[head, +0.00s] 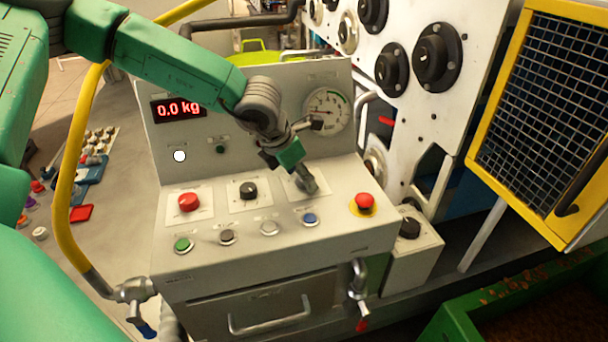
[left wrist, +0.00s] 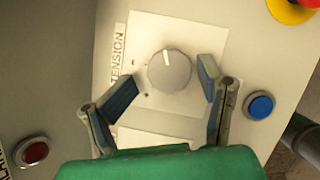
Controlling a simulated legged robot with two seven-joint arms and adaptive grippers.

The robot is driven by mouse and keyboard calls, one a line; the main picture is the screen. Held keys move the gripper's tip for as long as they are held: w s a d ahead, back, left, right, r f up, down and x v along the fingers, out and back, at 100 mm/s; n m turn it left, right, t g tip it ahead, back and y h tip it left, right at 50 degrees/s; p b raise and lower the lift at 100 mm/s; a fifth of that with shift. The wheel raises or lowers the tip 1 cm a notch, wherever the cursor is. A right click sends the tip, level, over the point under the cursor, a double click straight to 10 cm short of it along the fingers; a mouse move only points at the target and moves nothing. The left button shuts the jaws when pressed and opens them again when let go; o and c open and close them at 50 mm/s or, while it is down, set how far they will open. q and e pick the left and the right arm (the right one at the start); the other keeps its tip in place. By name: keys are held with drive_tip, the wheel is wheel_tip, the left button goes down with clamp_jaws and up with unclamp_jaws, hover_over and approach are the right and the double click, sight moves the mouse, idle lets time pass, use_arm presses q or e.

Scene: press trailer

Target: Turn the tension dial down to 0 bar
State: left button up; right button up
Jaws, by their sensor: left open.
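The tension dial (left wrist: 169,70) is a round grey knob with a white pointer line, on a white plate (left wrist: 196,26) marked TENSION. In the left wrist view its line points up and slightly left. My left gripper (left wrist: 165,83) is open, with one finger on each side of the dial; a gap shows on both sides. In the head view my left gripper (head: 304,180) is over the panel's right part and hides most of the dial. A round gauge (head: 328,109) marked bar is behind it; its reading is too small to tell. My right gripper is not in view.
A red mushroom button (head: 364,204) on yellow is right of the dial, a blue button (head: 310,219) in front. A black knob (head: 248,190) and red knob (head: 188,202) are to the left.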

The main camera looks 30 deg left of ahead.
use_arm(q)
drive_tip(key=shift+o, duration=0.4)
drive_tip(key=shift+w+a+f, duration=0.1)
drive_tip(key=shift+a+f, duration=0.15)
drive_tip(key=shift+a, duration=0.4)
drive_tip(key=shift+d+r, duration=0.1)
drive_tip(key=shift+d, duration=0.2)
drive_tip(key=c, duration=0.7)
drive_tip(key=shift+s+d+r, duration=0.1)
drive_tip(key=shift+d+r, duration=0.1)
drive_tip(key=shift+d, duration=0.4)
drive_tip(key=shift+s+d+r, duration=0.1)
drive_tip(key=shift+d+r, duration=0.1)
drive_tip(key=shift+d, duration=0.4)
drive_tip(key=c, duration=0.5)
drive_tip(key=shift+w+d, duration=0.1)
drive_tip(key=shift+d, duration=0.1)
drive_tip(key=shift+w+a+f, duration=0.15)
drive_tip(key=shift+a+f, duration=0.15)
drive_tip(key=shift+a, duration=0.4)
drive_tip(key=shift+d, duration=0.3)
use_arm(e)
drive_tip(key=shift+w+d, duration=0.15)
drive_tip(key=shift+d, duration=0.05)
